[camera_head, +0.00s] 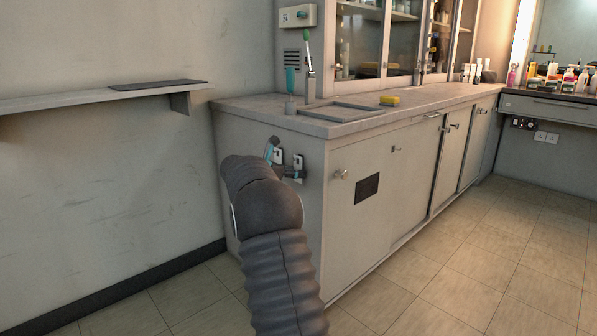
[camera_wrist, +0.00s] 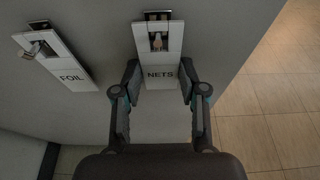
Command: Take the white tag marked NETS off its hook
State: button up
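The white tag marked NETS (camera_wrist: 161,73) hangs on its hook (camera_wrist: 157,42) against the grey panel in the wrist view. The hook shows in the opening in the tag's upper part. My gripper (camera_wrist: 160,68) is open, with one fingertip on each side of the tag's lower part. I cannot tell whether either finger touches it. In the head view the gripper is largely hidden behind my arm; small tags show beside it at the cabinet's end, their lettering too small to read.
A second white tag marked FOIL (camera_wrist: 72,76) hangs on its own hook to the left. The cabinet (camera_head: 375,190) has a worktop with a yellow sponge (camera_head: 390,100) on it. A wall shelf (camera_head: 95,99) juts out at left. The tiled floor (camera_head: 470,255) at right is clear.

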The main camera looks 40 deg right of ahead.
jog(key=shift+c, duration=0.4)
jog(key=shift+a+r, duration=0.15)
jog(key=shift+r, duration=0.2)
jog(key=a, duration=0.6)
jog(key=s+a+p, duration=0.1)
jog(key=a, duration=1)
jog(key=shift+s+a+p, duration=0.25)
jog(key=shift+a+p, duration=0.05)
jog(key=shift+a, duration=0.05)
jog(key=shift+c, duration=0.3)
jog(key=c, duration=0.3)
